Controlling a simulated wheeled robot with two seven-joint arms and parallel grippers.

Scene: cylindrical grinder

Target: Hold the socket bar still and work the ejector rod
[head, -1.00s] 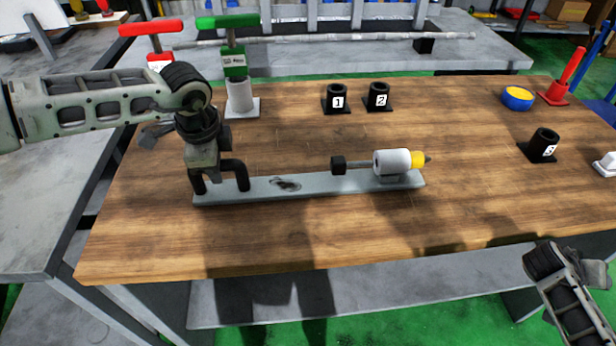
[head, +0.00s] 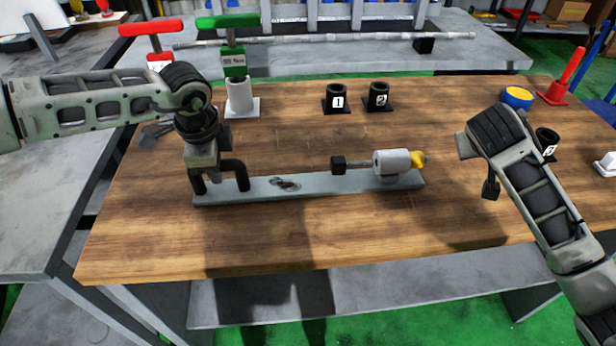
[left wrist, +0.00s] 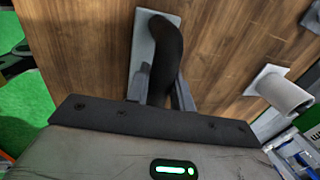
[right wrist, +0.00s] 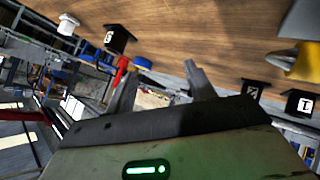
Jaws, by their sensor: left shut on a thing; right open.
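The socket bar (head: 310,187) is a flat grey plate lying on the wooden bench. At its left end stands a black handle (head: 236,170). My left gripper (head: 218,172) is shut on this handle; the left wrist view shows the black handle (left wrist: 166,55) between its fingers. At the bar's right end sits a white cylindrical socket (head: 391,162) with a yellow tapered piece (head: 418,160) in it. The ejector rod (head: 358,164) enters the socket from the left and ends in a black knob (head: 338,166). My right gripper (right wrist: 160,85) is open and empty, right of the yellow piece.
Black holders marked 1 (head: 337,99) and 2 (head: 377,97) stand behind the bar. Another black holder (head: 547,143), a yellow-blue round dish (head: 517,97) and a red-handled tool (head: 566,75) stand at right. A green-handled tool (head: 235,60) stands at back left. The front bench is clear.

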